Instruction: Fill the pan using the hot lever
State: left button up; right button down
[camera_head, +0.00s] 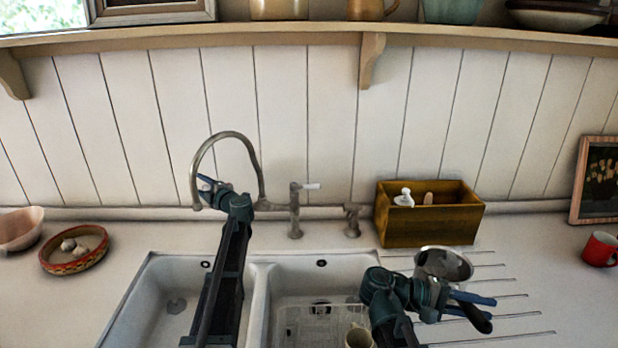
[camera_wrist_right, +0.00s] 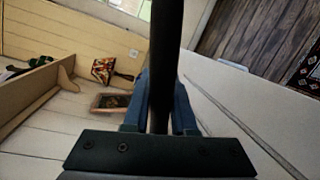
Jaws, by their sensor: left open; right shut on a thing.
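The metal pan (camera_head: 443,264) is at the right, over the ridged drainboard; I cannot tell whether it touches it. My right gripper (camera_head: 478,306) is shut on its black handle (camera_head: 477,320), which fills the middle of the right wrist view (camera_wrist_right: 165,60). The curved tap (camera_head: 243,142) stands behind the double sink, its spout arching left. A white-tipped lever (camera_head: 309,186) shows on the post right of the spout. My left gripper (camera_head: 208,182) is open and empty under the tap's arch. Any lever behind it is hidden, and hot or cold marks are not legible.
The left basin (camera_head: 160,295) lies partly under my left arm. The right basin (camera_head: 340,275) holds a rack and a cup (camera_head: 359,336). A wooden box (camera_head: 430,225) stands behind the pan. A small fitting (camera_head: 352,220) stands right of the tap. A red mug (camera_head: 600,249) is far right.

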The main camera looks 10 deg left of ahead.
pick_arm(q)
jog(key=shift+w+a, duration=0.2)
jog(key=shift+a, duration=0.1)
grip_shut()
jog(key=shift+s, duration=0.1)
dwell(1.3)
